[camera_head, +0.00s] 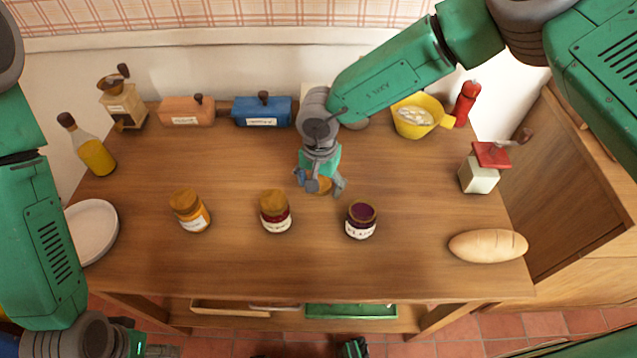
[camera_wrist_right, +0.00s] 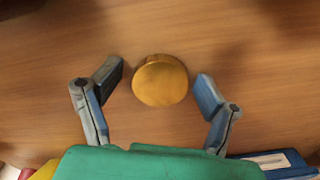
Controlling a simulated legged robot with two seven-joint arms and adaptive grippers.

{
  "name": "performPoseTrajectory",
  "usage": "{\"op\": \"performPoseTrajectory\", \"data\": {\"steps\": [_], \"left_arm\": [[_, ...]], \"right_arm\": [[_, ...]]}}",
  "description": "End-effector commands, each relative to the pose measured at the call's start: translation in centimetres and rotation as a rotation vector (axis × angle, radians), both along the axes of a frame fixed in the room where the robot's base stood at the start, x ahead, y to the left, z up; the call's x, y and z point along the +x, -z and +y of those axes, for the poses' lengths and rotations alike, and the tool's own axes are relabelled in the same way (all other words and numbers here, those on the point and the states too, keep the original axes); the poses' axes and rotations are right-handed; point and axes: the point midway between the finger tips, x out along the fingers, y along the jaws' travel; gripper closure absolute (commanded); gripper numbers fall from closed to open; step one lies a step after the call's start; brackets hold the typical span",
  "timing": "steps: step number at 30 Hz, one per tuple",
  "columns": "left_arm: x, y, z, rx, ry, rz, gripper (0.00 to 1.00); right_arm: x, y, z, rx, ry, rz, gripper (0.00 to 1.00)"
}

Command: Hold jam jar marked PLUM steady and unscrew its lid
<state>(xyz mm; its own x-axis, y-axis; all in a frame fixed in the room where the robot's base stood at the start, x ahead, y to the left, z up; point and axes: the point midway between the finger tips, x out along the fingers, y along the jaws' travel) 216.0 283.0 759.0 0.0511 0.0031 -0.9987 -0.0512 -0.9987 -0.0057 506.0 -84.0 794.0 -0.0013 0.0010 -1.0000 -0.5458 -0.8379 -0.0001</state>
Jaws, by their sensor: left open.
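The jam jar (camera_head: 361,221) at the right of the row has dark purple contents and a white label that seems to read PLUM. It stands upright on the table with its top open. A round golden lid (camera_wrist_right: 160,82) lies flat on the table, apart from the jar; it also shows in the head view (camera_head: 319,186). My right gripper (camera_wrist_right: 159,73) is open above the lid, with a finger on either side and gaps between. It also shows in the head view (camera_head: 320,181). My left gripper (camera_head: 160,351) is open at the bottom left edge, mostly cut off, away from the jars.
Two lidded jars, one red (camera_head: 275,212) and one orange (camera_head: 190,211), stand left of the open jar. A bread loaf (camera_head: 488,246) and a grinder (camera_head: 480,172) are at the right. A plate (camera_head: 92,230) is at the left. The table's front strip is clear.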

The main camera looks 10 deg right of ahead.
Motion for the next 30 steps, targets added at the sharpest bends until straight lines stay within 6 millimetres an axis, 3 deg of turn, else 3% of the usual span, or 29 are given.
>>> {"op": "performPoseTrajectory", "data": {"steps": [4,8,21,30], "left_arm": [[0.0,-0.2,0.0,0.0,0.0,0.0,0.26],[0.0,-0.4,0.0,0.0,0.0,0.0,0.26],[0.0,-0.7,0.0,0.0,0.0,0.0,0.26],[0.0,-0.7,0.0,0.0,0.0,0.0,0.26]], "right_arm": [[-0.3,0.0,-0.3,-0.007,0.001,0.007,0.35],[-0.1,-1.7,-0.3,-0.004,0.003,0.004,0.35],[0.0,-10.9,-0.1,-0.001,0.003,0.0,0.35],[0.0,-12.8,-0.1,-0.002,0.002,0.0,0.35]]}}
